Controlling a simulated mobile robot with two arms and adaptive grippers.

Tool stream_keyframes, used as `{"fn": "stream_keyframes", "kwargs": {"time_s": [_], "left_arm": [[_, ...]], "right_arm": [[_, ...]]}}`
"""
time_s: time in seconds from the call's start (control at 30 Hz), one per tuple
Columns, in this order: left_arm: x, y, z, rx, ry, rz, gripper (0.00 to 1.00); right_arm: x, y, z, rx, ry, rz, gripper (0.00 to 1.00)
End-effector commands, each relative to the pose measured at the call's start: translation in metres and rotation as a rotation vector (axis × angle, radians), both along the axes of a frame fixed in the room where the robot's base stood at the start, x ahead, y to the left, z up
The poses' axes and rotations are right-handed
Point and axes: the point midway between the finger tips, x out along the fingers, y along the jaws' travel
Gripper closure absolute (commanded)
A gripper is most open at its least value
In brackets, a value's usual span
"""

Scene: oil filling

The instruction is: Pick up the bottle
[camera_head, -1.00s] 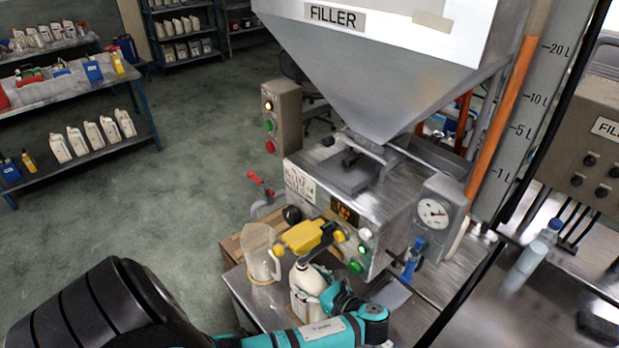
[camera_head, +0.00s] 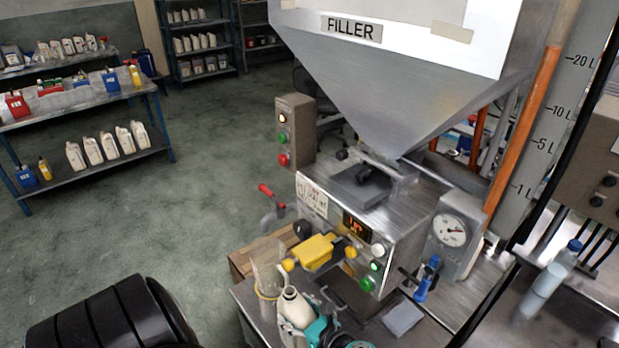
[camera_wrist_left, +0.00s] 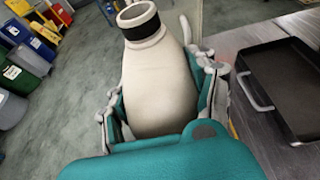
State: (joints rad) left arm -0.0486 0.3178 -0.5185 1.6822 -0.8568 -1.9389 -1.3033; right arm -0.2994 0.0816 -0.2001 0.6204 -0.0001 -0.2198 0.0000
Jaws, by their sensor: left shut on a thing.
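A cream bottle (camera_head: 294,306) with an open dark-rimmed neck stands on the metal bench in front of the filler, at the bottom of the head view. It fills the middle of the left wrist view (camera_wrist_left: 160,85). My teal left gripper (camera_head: 318,330) is shut on the bottle, with a finger along each side of its body in the left wrist view (camera_wrist_left: 165,100). The bottle's base is hidden in both views. My right gripper is not in view.
A clear jug (camera_head: 268,272) stands just left of the bottle. The filler's yellow spout part (camera_head: 316,252) sits close behind it. A dark tray (camera_wrist_left: 285,85) lies right of the bottle. Shelves with several bottles (camera_head: 100,148) stand far left.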

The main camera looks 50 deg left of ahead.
Motion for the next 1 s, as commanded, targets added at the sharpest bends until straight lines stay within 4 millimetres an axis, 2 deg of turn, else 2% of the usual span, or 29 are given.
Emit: {"fn": "stream_keyframes", "kwargs": {"time_s": [0.5,0.7,1.0], "left_arm": [[-0.069,0.007,0.000,0.002,-0.002,0.001,0.99],[-0.088,0.008,0.000,0.002,-0.001,0.000,0.99],[-0.107,0.010,0.000,0.003,-0.002,0.002,0.99]], "right_arm": [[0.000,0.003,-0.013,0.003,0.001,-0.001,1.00],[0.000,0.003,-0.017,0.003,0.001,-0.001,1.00],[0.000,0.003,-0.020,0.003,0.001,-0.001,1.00]]}}
